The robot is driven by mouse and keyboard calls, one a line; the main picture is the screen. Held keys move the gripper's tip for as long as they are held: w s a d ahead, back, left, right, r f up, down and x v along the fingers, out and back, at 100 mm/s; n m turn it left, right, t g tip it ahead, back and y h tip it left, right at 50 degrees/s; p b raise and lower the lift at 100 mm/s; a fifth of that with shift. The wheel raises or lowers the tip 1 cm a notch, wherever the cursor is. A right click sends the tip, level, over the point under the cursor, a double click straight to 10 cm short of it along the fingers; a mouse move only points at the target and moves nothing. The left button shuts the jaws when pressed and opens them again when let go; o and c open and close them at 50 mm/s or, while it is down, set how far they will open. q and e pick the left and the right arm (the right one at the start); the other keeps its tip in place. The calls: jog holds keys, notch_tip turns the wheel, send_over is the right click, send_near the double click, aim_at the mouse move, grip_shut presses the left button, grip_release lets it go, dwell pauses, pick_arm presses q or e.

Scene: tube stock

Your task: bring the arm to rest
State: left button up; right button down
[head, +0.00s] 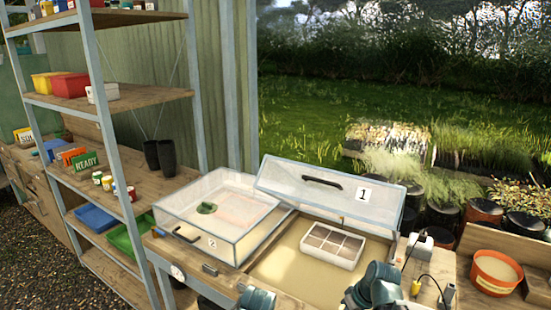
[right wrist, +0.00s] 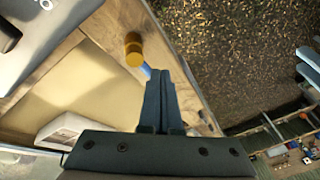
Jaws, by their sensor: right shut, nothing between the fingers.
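My right gripper (right wrist: 165,78) shows in the right wrist view with its dark fingers together and nothing between them. It points over the wooden edge of a box with a sandy floor. In the head view my right arm (head: 376,287) rises at the bottom, right of centre, in front of this box; its fingers cannot be made out there. A part of my left arm (head: 256,299) shows at the bottom edge, but its gripper is out of the picture.
The box's clear lid (head: 330,190), marked 1, stands raised. A white divided tray (head: 333,245) lies inside. A closed clear box (head: 215,215), marked 2, is to the left. An orange pot (head: 496,270) stands right.

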jog(key=s+a+f+g+h, duration=0.1)
jog(key=s+a+h, duration=0.3)
jog(key=s+a, duration=0.7)
jog(key=shift+s+a+m+g+h, duration=0.15)
jog(key=shift+a+m+g+h, duration=0.2)
jog(key=shift+a+g, duration=0.4)
jog(key=shift+a+f, duration=0.1)
